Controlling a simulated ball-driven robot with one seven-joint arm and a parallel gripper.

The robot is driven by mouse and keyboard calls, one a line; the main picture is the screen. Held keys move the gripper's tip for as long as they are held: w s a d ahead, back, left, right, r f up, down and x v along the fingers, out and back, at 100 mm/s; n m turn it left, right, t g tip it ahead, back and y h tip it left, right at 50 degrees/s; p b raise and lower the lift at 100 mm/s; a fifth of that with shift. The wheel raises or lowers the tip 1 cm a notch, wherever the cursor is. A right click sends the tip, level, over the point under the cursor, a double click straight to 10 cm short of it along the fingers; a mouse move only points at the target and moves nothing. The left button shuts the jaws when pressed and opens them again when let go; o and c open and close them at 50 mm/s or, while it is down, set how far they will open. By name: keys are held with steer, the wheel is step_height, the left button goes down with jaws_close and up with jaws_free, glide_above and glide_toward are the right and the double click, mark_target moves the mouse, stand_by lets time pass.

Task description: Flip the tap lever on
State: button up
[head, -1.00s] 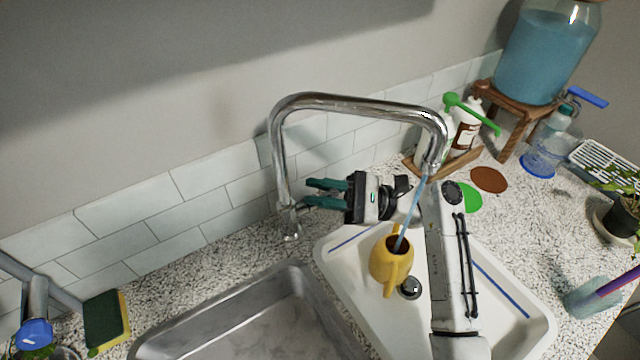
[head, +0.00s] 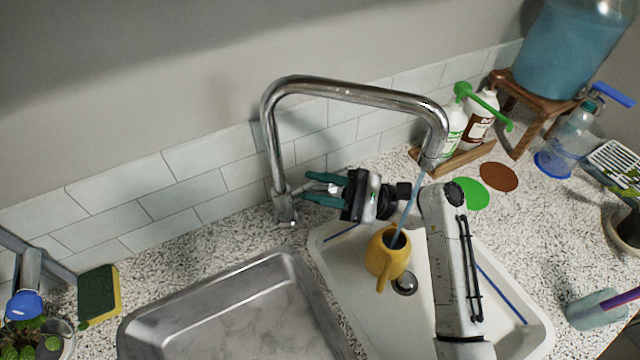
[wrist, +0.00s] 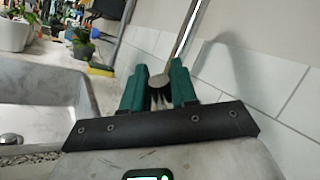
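The chrome tap (head: 274,150) rises from the counter behind the sinks and arches to the right. A blue stream of water (head: 410,208) runs from its spout into the yellow watering can (head: 386,262) in the white basin. My gripper (head: 320,189) is at the right side of the tap's base, its two green fingers apart and pointing left at it. A small silver piece, likely the tap lever (head: 333,188), shows between the fingers. In the wrist view, a round metal end (wrist: 160,81) lies between the open fingers; contact cannot be told.
A steel sink (head: 230,310) lies left of the white basin (head: 500,330). A green and yellow sponge (head: 98,296) is at the left. Bottles (head: 478,118) stand in a wooden tray, with a large blue water container (head: 570,50) behind. The tiled wall (head: 130,210) is close behind.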

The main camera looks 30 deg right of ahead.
stand_by(0.3)
steer(key=s+d+f, duration=0.1)
steer(key=s+d, duration=0.2)
steer(key=d, duration=0.4)
steer(key=s+d+f+p, duration=0.1)
steer(key=s+d, duration=0.3)
steer(key=d, duration=0.4)
steer(key=shift+s, duration=0.25)
steer(key=shift+a, duration=0.1)
